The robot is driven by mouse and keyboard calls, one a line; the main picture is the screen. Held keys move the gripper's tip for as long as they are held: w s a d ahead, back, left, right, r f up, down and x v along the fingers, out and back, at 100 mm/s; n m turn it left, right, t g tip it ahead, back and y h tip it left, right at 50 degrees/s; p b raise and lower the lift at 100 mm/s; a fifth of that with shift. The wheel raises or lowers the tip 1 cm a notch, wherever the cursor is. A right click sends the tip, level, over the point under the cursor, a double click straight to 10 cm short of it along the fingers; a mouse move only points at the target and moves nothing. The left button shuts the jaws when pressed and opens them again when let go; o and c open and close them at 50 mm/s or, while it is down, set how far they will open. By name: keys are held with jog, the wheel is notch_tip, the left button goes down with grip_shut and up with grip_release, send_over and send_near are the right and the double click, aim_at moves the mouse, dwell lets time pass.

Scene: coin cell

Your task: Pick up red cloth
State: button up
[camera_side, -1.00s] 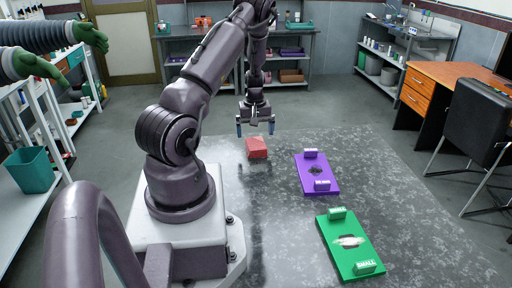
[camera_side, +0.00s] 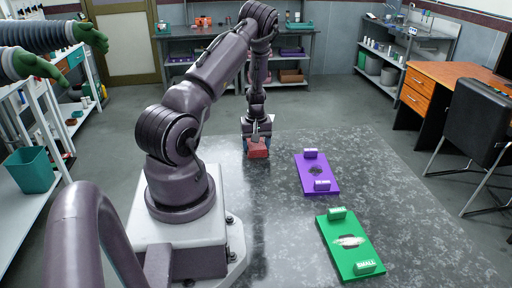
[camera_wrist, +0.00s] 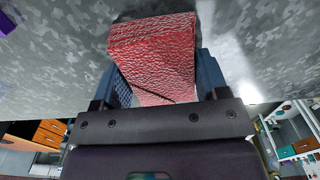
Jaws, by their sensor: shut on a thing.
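The red cloth (camera_side: 258,149) is a folded, block-like piece at the far part of the grey speckled table. In the wrist view the red cloth (camera_wrist: 155,50) fills the space between the two blue fingers and shows a wrinkled texture. My gripper (camera_side: 257,147) is down at the cloth in the side view, with its fingers on either side of it. In the wrist view my gripper (camera_wrist: 160,80) is shut on the cloth. I cannot tell whether the cloth still touches the table.
A purple plate (camera_side: 317,175) with raised blocks lies right of the cloth. A green plate (camera_side: 349,246) marked "SMALL" lies nearer the camera. The grey table (camera_side: 420,225) is clear around them. A desk (camera_side: 448,76) and black chair (camera_side: 478,120) stand beyond at right.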

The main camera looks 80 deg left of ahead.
jog(key=shift+r, duration=0.1)
jog(key=shift+r, duration=0.25)
notch_tip(320, 180, up, 2)
jog(key=shift+r, duration=0.15)
jog(key=d+r, duration=0.1)
jog(key=s+d+r, duration=0.1)
jog(key=r, duration=0.1)
jog(key=d+r, duration=0.2)
jog(key=shift+s+r, duration=0.25)
jog(key=shift+s, duration=0.15)
jog(key=s+d+r, duration=0.4)
jog(key=d, duration=0.4)
jog(key=shift+s+d+r, duration=0.25)
